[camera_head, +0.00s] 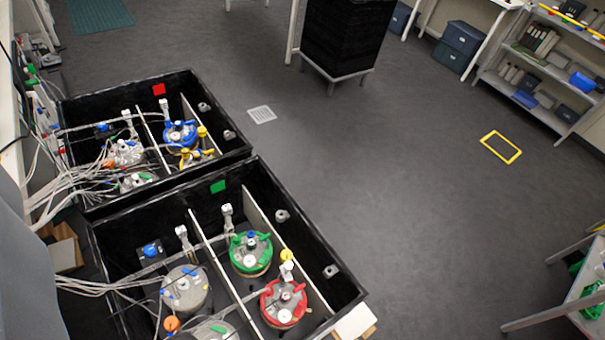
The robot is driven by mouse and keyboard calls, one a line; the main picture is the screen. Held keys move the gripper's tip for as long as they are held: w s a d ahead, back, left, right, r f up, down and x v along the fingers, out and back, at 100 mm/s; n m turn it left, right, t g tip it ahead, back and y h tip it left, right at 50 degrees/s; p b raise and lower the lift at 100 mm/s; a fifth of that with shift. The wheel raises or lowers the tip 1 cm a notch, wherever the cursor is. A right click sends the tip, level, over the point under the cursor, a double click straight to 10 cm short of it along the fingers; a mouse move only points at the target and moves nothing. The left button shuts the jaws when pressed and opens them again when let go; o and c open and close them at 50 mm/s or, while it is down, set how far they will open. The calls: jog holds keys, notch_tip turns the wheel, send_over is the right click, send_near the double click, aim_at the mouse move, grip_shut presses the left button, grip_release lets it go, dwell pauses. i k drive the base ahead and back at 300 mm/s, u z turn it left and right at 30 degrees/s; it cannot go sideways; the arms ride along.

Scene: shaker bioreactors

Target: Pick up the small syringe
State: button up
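I cannot make out a small syringe anywhere in this view; small items here are too tiny to tell apart. My gripper is not in view. Two black open-topped shaker boxes stand at the left, the near one (345,297) with a green square mark and the far one (225,152) with a red one. The near box holds a green-lidded vessel (250,252), a red-lidded vessel (284,303) and grey-lidded ones. The far box holds a blue-lidded vessel (180,134), a yellow-lidded one and grey-lidded ones.
Pale tubes (48,180) run from the left wall into both boxes. Open grey floor (390,190) lies right of them, with a yellow frame (501,147) and a white grille on it. A black block (345,35) on a stand, a shelf (530,95) and a table (560,312) border it.

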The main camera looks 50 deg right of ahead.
aim_at(284, 280)
jog(key=k, duration=0.55)
jog(key=z, duration=0.7)
jog(key=i, duration=0.5)
